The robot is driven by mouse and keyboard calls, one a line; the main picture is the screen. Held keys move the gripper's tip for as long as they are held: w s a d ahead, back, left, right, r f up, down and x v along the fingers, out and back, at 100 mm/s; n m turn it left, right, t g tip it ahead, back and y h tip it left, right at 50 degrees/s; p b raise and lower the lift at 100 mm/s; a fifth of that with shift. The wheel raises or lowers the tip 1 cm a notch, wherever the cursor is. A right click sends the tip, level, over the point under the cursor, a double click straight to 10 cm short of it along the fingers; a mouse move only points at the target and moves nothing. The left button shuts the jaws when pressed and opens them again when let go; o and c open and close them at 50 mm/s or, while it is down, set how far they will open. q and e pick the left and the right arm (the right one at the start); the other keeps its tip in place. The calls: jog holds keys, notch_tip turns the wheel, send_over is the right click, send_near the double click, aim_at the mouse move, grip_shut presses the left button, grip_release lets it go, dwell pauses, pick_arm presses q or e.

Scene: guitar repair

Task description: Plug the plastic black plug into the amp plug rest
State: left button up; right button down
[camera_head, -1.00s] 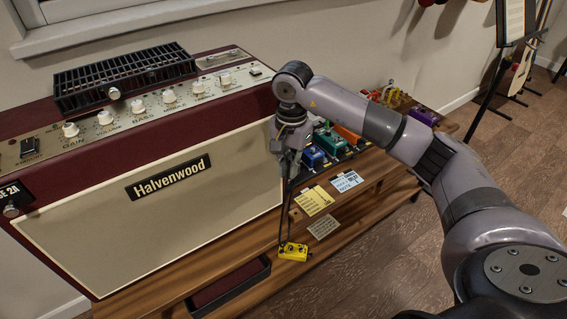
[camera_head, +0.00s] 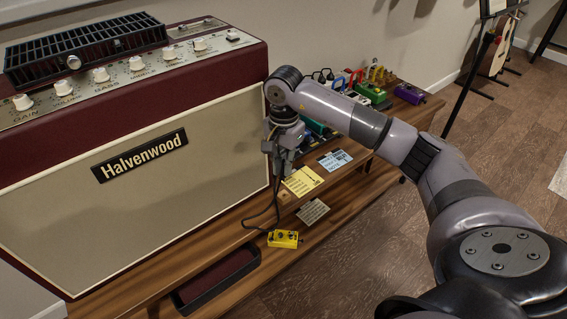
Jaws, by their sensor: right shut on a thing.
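My right gripper (camera_head: 281,172) points down beside the right end of the cream and maroon Halvenwood amp (camera_head: 140,205). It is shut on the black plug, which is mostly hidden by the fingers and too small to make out. A thin black cable (camera_head: 247,217) hangs by the gripper, bows to the left and runs down to a small yellow pedal box (camera_head: 283,239). I cannot pick out the amp plug rest for certain. A small brown block (camera_head: 283,197) sits on the bench just below the gripper. My left gripper is out of view.
Coloured pedals, including a purple one (camera_head: 409,93), stand behind my arm. A black tray (camera_head: 217,281) is on the lower shelf.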

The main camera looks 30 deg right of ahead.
aim_at(284, 178)
notch_tip(284, 178, down, 2)
jog(key=shift+f+b, duration=0.1)
jog(key=shift+b, duration=0.6)
jog(key=shift+f, duration=0.4)
jog(key=shift+f+b, duration=0.4)
jog(key=shift+b, duration=0.2)
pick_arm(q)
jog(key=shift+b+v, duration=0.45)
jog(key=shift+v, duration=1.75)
pick_arm(e)
jog(key=shift+f, duration=0.7)
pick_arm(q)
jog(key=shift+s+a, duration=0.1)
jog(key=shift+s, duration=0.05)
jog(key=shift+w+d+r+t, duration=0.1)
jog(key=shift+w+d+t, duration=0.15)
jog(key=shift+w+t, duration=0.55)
pick_arm(e)
jog(key=shift+f, duration=0.35)
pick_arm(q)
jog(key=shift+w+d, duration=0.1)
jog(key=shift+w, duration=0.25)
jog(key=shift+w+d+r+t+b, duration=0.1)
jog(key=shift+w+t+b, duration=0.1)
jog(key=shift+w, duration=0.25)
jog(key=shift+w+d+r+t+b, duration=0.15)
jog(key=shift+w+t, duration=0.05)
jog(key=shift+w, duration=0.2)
pick_arm(e)
jog(key=shift+f, duration=0.35)
